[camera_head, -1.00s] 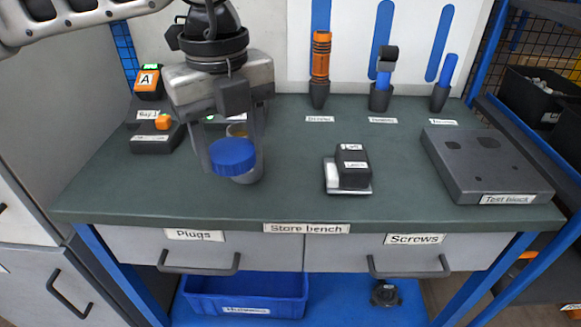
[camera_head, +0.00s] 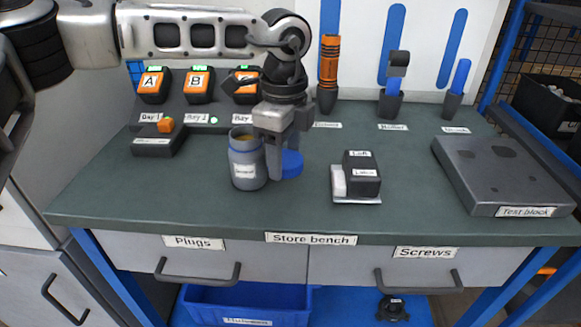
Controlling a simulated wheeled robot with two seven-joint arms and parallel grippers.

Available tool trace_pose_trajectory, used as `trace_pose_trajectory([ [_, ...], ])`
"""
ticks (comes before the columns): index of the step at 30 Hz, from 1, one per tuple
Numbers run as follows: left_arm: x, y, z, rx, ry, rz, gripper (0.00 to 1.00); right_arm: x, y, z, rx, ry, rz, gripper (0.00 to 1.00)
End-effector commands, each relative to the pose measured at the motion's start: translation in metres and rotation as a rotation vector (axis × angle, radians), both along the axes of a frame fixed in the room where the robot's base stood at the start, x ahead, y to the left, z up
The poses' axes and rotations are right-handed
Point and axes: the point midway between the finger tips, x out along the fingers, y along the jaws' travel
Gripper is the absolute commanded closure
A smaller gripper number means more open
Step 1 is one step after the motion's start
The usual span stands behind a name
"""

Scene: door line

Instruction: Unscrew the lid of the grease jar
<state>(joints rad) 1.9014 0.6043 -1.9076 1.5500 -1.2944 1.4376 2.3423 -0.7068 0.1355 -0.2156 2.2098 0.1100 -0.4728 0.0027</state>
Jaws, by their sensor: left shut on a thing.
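The grease jar (camera_head: 246,165) is a grey jar with a small label and a blue ring near its top. It stands upright on the bench, its mouth open and yellowish contents showing inside. The blue lid (camera_head: 292,163) is off the jar, just to its right and low over the bench. My left gripper (camera_head: 283,160) is shut on the lid, and its fingers hide part of it. I cannot tell whether the lid touches the bench. My right gripper is not in view.
The green bench top (camera_head: 200,205) is clear in front of the jar. A black block on a white base (camera_head: 357,180) stands right of the lid. Orange battery packs (camera_head: 152,85) sit in bays behind. The test block (camera_head: 505,175) is at the right.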

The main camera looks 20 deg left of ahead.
Motion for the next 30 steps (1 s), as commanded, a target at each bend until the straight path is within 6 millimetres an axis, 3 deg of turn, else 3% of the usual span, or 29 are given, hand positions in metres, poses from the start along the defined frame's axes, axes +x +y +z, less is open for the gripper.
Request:
trace_pose_trajectory([
  [10,0.02,-0.004,-0.027,0.001,0.001,0.0,0.74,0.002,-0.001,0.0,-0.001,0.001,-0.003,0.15],
  [15,0.019,-0.003,-0.051,0.001,0.002,0.0,0.74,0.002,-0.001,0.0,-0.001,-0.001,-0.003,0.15],
  [27,0.019,-0.003,-0.059,-0.001,0.0,0.0,0.74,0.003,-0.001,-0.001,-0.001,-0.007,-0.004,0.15],
  [28,0.019,-0.003,-0.057,-0.001,-0.001,0.0,0.39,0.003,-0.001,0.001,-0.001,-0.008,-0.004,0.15],
  [30,0.019,-0.003,-0.057,0.0,0.0,0.0,0.25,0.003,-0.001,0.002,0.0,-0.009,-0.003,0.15],
])
